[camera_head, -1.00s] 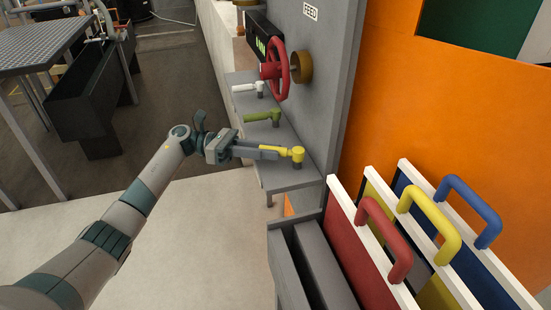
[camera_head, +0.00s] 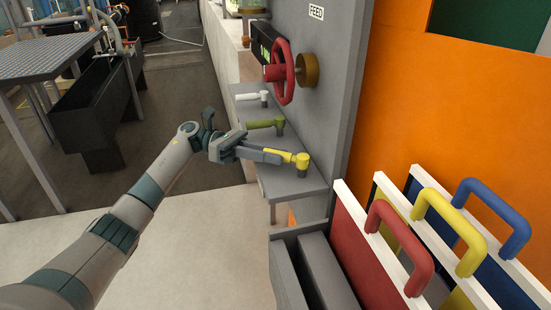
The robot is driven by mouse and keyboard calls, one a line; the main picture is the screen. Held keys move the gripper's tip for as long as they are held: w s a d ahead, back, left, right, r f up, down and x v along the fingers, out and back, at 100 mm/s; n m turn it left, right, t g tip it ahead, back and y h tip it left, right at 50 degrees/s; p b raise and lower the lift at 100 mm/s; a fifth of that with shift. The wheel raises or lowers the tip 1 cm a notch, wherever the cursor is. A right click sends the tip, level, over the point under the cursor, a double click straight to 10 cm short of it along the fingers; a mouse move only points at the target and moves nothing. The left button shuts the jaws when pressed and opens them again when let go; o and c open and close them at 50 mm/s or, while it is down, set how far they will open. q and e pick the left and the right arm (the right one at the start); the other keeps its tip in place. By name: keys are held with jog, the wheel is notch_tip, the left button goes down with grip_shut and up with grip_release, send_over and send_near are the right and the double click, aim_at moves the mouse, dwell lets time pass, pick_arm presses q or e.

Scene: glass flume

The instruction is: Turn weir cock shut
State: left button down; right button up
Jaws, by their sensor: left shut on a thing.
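Three cocks with lever handles stand in a row on a grey shelf (camera_head: 310,184) beside the grey panel: a white cock (camera_head: 255,97) farthest, an olive green cock (camera_head: 266,124) in the middle and a yellow cock (camera_head: 302,159) nearest. I cannot read which one is the weir cock. My left gripper (camera_head: 270,155) is shut on the yellow cock's lever, which points left, away from the panel. Its fingers hide much of the lever. My right gripper is not in view.
A red handwheel (camera_head: 279,72) sticks out from the panel (camera_head: 330,90), marked FEED, above the shelf. Red, yellow and blue handled gates (camera_head: 400,245) stand at the front right. Pale floor (camera_head: 200,240) is open at left.

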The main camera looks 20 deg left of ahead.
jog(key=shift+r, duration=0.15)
pick_arm(q)
jog(key=c, duration=1.6)
grip_release()
jog(key=shift+a, duration=0.15)
